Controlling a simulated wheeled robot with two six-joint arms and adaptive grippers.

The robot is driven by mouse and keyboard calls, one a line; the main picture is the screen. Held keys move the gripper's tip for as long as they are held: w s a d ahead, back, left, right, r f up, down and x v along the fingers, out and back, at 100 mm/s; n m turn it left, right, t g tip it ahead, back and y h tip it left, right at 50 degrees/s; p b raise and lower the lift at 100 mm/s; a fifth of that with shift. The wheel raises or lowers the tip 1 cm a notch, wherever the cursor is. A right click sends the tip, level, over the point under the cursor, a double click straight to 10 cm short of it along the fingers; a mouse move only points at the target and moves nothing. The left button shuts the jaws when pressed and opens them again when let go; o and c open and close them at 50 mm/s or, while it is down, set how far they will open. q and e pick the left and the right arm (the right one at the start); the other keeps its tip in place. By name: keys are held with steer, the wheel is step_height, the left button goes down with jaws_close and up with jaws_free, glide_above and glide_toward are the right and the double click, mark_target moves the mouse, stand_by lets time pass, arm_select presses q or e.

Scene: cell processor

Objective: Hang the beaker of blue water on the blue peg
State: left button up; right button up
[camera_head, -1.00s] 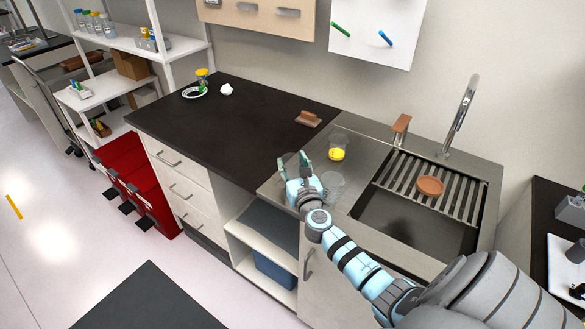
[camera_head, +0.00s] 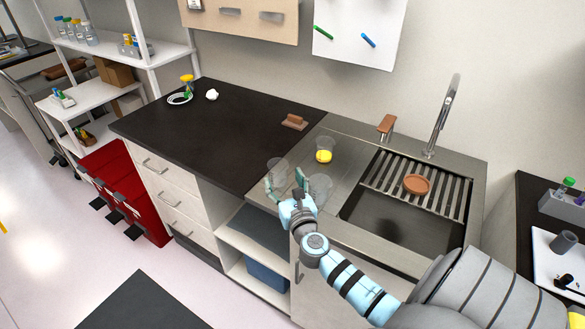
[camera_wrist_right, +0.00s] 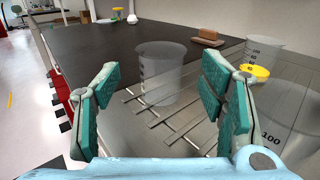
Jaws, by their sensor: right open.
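A blue peg (camera_head: 368,40) sticks out of the white board on the wall, right of a green peg (camera_head: 323,33). No blue water shows in any beaker. A clear, empty-looking beaker (camera_head: 278,168) stands upright on the steel counter; in the right wrist view this beaker (camera_wrist_right: 162,70) is ahead, between the fingers. A second clear beaker (camera_head: 320,186) stands close to its right. A beaker with yellow contents (camera_head: 324,152) stands behind. My right gripper (camera_head: 285,184) is open and empty in front of the first beaker. My left gripper is not in view.
The sink (camera_head: 395,222) with a slatted rack and brown dish (camera_head: 417,184) lies to the right, with a tall faucet (camera_head: 441,115). The black worktop (camera_head: 220,135) to the left is mostly clear. A brown block (camera_head: 294,122) lies near its right edge.

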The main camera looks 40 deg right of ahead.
steer(key=v, duration=0.9)
steer(key=w+a+f+n+t+y, duration=0.15)
steer(key=a+n+y, duration=0.6)
steer(key=n, duration=1.35)
steer(key=s+a+f+n+g, duration=0.1)
steer(key=s+f+n+g, duration=0.3)
steer(key=f, duration=0.6)
steer(key=s+f+n+g, duration=0.2)
steer(key=s+f+n, duration=0.35)
steer(key=f, duration=0.55)
steer(key=s+a+f+n+g, duration=0.1)
steer(key=s+f+n+g, duration=0.3)
steer(key=f, duration=0.6)
steer(key=s+f+n+g, duration=0.3)
steer(key=s+f, duration=0.2)
steer(key=s, duration=0.7)
steer(key=s+f+n+g, duration=0.3)
steer(key=s+f, duration=0.3)
steer(key=s, duration=0.6)
steer(key=shift+s+d+f+n+g+h, duration=0.15)
steer(key=shift+s+f+n+g+h, duration=0.05)
steer(key=shift+s+n+g+h, duration=0.2)
